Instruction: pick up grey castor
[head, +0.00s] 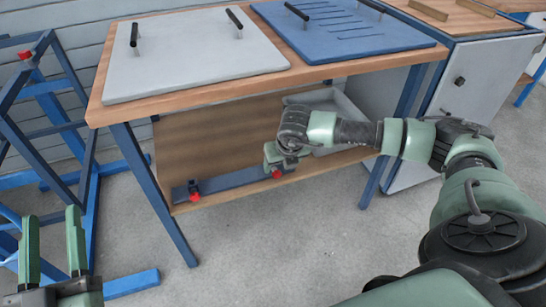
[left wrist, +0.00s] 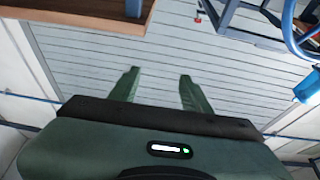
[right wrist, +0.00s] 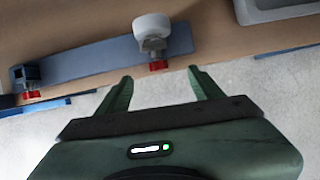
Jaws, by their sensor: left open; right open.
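A pale grey castor wheel (right wrist: 152,27) with a metal bracket sits at the blue bar on the lower shelf, near a red part (right wrist: 157,65), in the right wrist view. In the head view my right gripper hides the castor. My right gripper (right wrist: 160,76) is open and empty, its fingertips pointing toward the bar just short of the castor. It also shows in the head view (head: 270,157), low in front of the shelf. My left gripper (head: 52,225) is open and empty at the lower left, away from the bench; its fingers also show in the left wrist view (left wrist: 157,85).
The blue bar (head: 235,182) lies along the shelf's front edge, with a dark block and another red part (head: 195,197) at its left end. A grey bin (head: 352,112) stands behind my right arm. The wooden benchtop (head: 205,88) overhangs. A blue frame (head: 90,190) stands at left.

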